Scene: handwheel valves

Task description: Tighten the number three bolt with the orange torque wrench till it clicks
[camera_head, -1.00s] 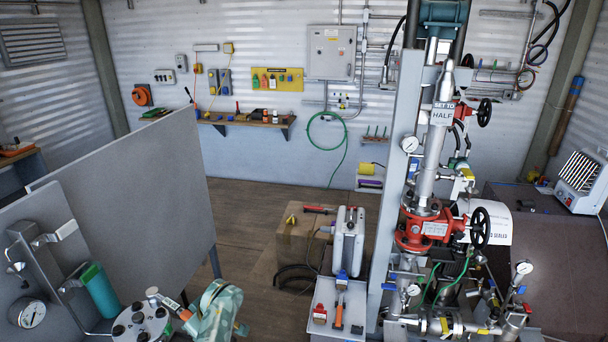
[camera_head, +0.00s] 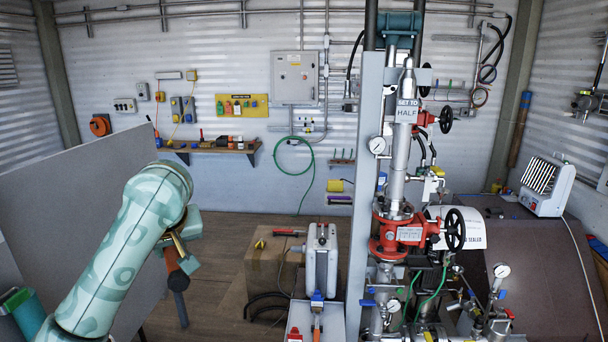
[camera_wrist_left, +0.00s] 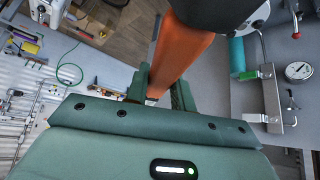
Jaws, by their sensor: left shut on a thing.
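My left gripper (camera_head: 176,249) is at the left of the head view, at the end of my mint-patterned arm. It is shut on the orange torque wrench (camera_head: 188,264), whose dark shaft hangs down over the floor. In the left wrist view the wrench's orange handle (camera_wrist_left: 180,55) passes between the jaws of my left gripper (camera_wrist_left: 160,92), toward a dark rounded part at the top edge. The numbered bolts and their flange cannot be made out in either view now. My right gripper is not in view.
A grey partition (camera_head: 75,200) stands behind my left arm. A teal cylinder (camera_wrist_left: 237,56) and a gauge (camera_wrist_left: 299,70) sit on the grey panel in the wrist view. A cardboard box (camera_head: 262,266) and the red valve stack (camera_head: 388,233) stand to the right.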

